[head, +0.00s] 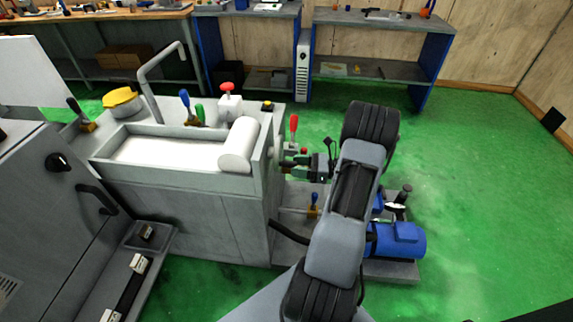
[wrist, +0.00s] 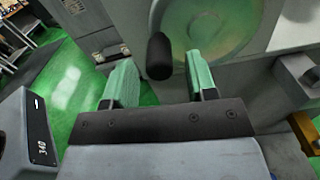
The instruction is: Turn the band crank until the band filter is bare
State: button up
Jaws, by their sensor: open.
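The band filter (head: 160,152) lies as a pale sheet in the open top of the grey tank (head: 180,182). A white roll (head: 239,145) sits at the tank's right end. My gripper (head: 296,168) is beside that end, its green fingers pointing at the tank's right side. In the wrist view, my gripper (wrist: 160,85) is open, with its two green fingers apart. The black knob of the band crank (wrist: 159,56) shows between and just beyond the fingertips, in front of a round pale disc (wrist: 235,30). No grip on the knob shows. The crank is hidden in the head view.
A red-handled lever (head: 294,125) stands just behind my gripper, and a blue-handled valve (head: 313,199) is below it. A blue motor (head: 395,240) stands on a base to the right. An orange-yellow part (wrist: 304,130) is at the wrist view's right edge. Green floor is open at right.

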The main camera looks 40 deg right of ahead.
aim_at(279, 168)
jog(key=shift+x, duration=2)
jog(key=shift+c, duration=0.2)
jog(key=c, duration=0.9)
jog(key=shift+f+n+b, duration=0.4)
jog(key=shift+f+b, duration=0.1)
jog(key=shift+b, duration=0.2)
jog(key=shift+f+n+b, duration=0.35)
jog(key=shift+n+b, duration=0.4)
jog(key=shift+n, duration=0.15)
jog(key=shift+r, duration=0.1)
